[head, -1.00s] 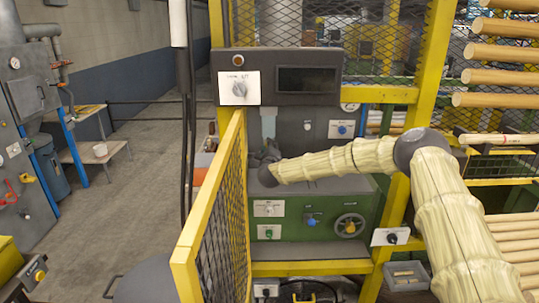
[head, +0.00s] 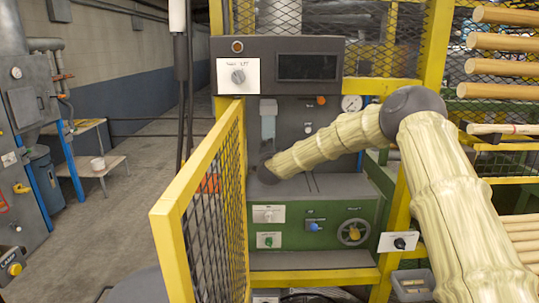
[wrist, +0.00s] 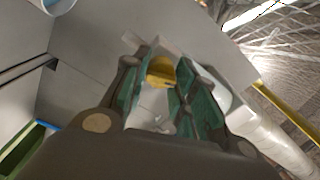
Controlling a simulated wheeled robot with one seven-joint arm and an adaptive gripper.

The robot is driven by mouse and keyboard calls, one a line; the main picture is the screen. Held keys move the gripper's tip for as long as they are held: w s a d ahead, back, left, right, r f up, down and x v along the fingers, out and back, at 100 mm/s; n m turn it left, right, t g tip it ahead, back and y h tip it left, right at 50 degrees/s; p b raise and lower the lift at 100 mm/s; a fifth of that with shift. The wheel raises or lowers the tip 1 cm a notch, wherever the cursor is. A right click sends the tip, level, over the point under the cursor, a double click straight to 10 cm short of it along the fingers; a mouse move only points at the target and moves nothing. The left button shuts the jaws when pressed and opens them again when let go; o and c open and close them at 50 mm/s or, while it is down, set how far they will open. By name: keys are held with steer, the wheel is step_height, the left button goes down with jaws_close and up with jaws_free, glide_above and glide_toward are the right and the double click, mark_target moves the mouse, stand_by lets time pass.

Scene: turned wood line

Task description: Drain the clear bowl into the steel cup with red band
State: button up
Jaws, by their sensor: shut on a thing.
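The bowl's contents and tilt are unclear. I cannot make out the steel cup with red band in either view. A cut-off round rim (wrist: 58,4) shows at the wrist view's top left.
The yellow mesh gate (head: 178,212) stands close on the left of my arm. The green machine (head: 345,215) with knobs and a handwheel is ahead. A low bench (head: 112,166) with a small white container (head: 98,163) is far left. Wooden rods (head: 505,65) are at right.

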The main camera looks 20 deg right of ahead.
steer(key=n, duration=0.1)
steer(key=n+b, duration=0.1)
steer(key=n, duration=0.2)
steer(key=shift+s+a+f+n+b, duration=0.1)
steer(key=shift+a+f+n+b, duration=0.1)
steer(key=shift+f+n+b, duration=0.2)
steer(key=shift+r, duration=0.1)
steer(key=o, duration=0.9)
steer(key=shift+o, duration=0.6)
steer(key=shift+r, duration=0.1)
steer(key=shift+d, duration=0.1)
steer(key=v, duration=1.2)
